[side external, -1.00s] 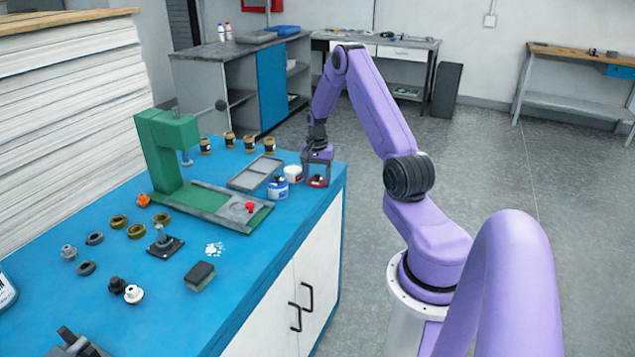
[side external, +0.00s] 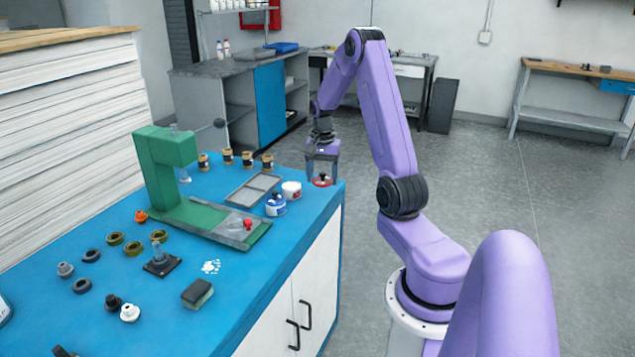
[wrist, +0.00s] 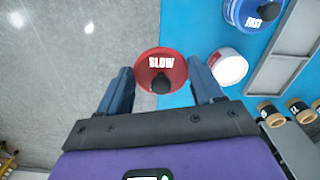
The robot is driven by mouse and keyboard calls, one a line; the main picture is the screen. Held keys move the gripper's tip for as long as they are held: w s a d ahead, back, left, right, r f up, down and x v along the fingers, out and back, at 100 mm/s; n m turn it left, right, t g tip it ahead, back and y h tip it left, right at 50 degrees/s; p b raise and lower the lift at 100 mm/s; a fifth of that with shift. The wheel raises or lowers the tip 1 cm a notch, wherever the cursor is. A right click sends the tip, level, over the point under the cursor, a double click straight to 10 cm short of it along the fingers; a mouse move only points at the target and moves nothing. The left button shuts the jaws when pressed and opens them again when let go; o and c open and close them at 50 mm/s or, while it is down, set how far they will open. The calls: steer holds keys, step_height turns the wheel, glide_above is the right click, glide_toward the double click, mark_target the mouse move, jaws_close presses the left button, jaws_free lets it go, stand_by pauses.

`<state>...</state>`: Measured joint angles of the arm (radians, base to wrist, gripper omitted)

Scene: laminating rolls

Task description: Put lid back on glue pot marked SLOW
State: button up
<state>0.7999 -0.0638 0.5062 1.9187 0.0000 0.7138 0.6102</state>
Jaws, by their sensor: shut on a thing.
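The red lid (wrist: 161,68) has a black knob and white lettering that looks like SLOW. My gripper (wrist: 159,80) is shut on it, one finger on each side. In the side view, my gripper (side external: 321,170) holds the lid (side external: 322,182) a little above the blue bench's far right corner. The open white pot (side external: 291,188), with a red mark on its side, stands left of the lid. In the wrist view the pot (wrist: 229,66) lies right of the lid, beside a finger. Its label cannot be read.
A blue-lidded pot marked FAST (wrist: 254,12) stands close to the white pot; it also shows in the side view (side external: 275,205). A grey tray (side external: 252,189) lies behind them. A green press (side external: 165,170) stands further left. Open floor lies beyond the bench edge.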

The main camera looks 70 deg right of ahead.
steer(key=s+a+r, duration=0.3)
steer(key=s+a, duration=0.2)
steer(key=s, duration=0.1)
steer(key=w+d, duration=0.1)
steer(key=w, duration=0.2)
steer(key=w+d, duration=0.2)
steer(key=w, duration=0.1)
steer(key=w+d, duration=0.1)
steer(key=w, duration=0.2)
steer(key=shift+d+r, duration=0.1)
steer(key=shift+d, duration=0.05)
glide_toward(291, 187)
steer(key=s, duration=0.1)
steer(key=shift+m, duration=0.3)
steer(key=shift+w+f, duration=0.25)
steer(key=shift+f, duration=1.2)
steer(key=shift+w+f, duration=0.2)
steer(key=shift+f, duration=1.25)
steer(key=shift+f, duration=0.15)
steer(key=o, duration=1.1)
steer(key=shift+o, duration=0.4)
